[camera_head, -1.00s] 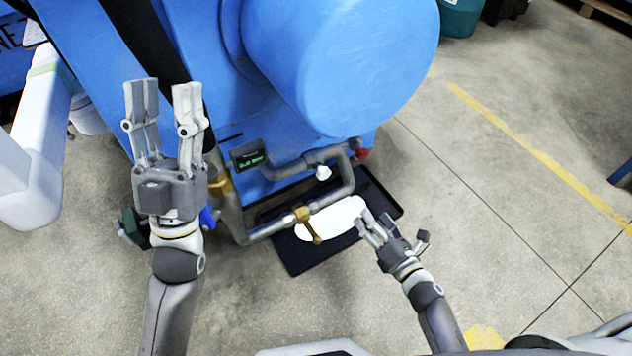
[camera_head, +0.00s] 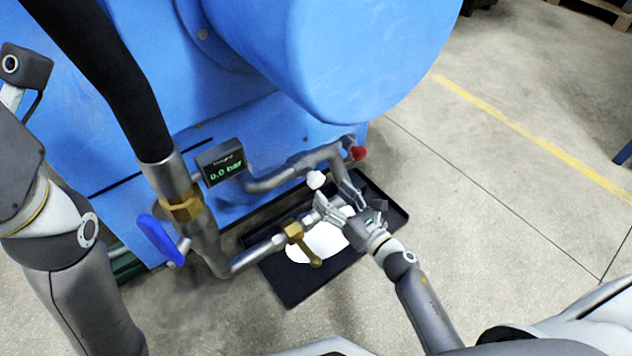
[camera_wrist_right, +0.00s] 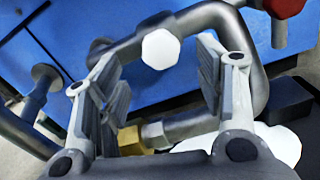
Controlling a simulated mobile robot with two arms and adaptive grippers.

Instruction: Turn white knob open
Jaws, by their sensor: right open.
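The white knob (camera_head: 316,179) sits on the grey pipe, above the black tray, in the head view. In the right wrist view the white knob (camera_wrist_right: 160,49) shows beyond and between the fingertips, with a small gap to each in the picture. My right gripper (camera_head: 328,205) is open and close to the knob, pointing at it; its two fingers also show in the right wrist view (camera_wrist_right: 160,75). I cannot see it touching the knob. My left arm is at the left edge of the head view, and its gripper's fingers are out of the picture.
A red knob (camera_head: 357,153) is on the pipe nearby. A brass valve (camera_head: 294,233) sits left of my right gripper, and a blue handle (camera_head: 160,241) further left. A gauge (camera_head: 220,162) reads 0.0 bar. The black tray (camera_head: 290,291) with a white patch lies below.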

